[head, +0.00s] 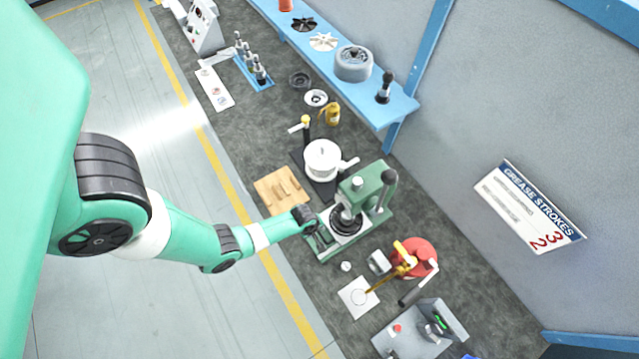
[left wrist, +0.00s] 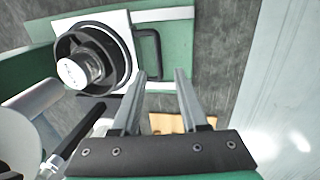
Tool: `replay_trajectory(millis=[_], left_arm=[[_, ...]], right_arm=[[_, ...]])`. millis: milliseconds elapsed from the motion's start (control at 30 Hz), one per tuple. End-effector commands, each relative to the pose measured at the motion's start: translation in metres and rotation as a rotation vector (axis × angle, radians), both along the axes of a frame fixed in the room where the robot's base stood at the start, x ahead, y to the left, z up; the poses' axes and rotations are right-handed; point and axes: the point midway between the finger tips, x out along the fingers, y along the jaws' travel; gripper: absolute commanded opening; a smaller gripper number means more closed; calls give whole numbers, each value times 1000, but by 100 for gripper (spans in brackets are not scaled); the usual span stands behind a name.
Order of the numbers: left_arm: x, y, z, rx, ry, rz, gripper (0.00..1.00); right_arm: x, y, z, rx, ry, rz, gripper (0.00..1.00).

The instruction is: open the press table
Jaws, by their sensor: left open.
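The green press (head: 372,188) stands on the bench in the head view. In the left wrist view its pale press table (left wrist: 122,22) carries a black round part with a silver centre (left wrist: 85,62). A dark D-shaped handle (left wrist: 157,50) sticks out from the table's edge. My left gripper (head: 309,222) is beside the press's near-left side in the head view. In the left wrist view the gripper (left wrist: 161,75) is open, with nothing between its fingers. The handle is just ahead of the fingertips, towards the left one; I cannot tell whether they touch. My right gripper is not in view.
A wooden board (head: 277,190) lies left of my left gripper. A white pot (head: 321,160) stands behind the press. A red container (head: 420,254), a white sheet (head: 357,297) and a grey fixture (head: 420,332) are nearer. A blue shelf (head: 400,108) runs along the wall.

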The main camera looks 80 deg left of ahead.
Motion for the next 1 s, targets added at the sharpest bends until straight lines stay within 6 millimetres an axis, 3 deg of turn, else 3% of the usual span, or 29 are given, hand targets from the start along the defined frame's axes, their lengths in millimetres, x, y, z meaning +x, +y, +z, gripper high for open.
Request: replay_trajectory(millis=[33, 200, 567, 667, 833, 1000], left_arm=[[3, 1, -21, 0, 1, 0, 44], [8, 3, -43, 0, 1, 0, 44], [10, 4, -50, 0, 0, -1, 44], [10, 4, -50, 0, 0, -1, 31], [10, 4, -50, 1, -1, -1, 0], [10, 4, -50, 1, -1, -1, 0]], right_arm=[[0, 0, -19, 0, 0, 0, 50], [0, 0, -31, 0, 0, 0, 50], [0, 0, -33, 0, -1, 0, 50], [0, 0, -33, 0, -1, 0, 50], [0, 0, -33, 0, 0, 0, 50], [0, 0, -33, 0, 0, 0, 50]])
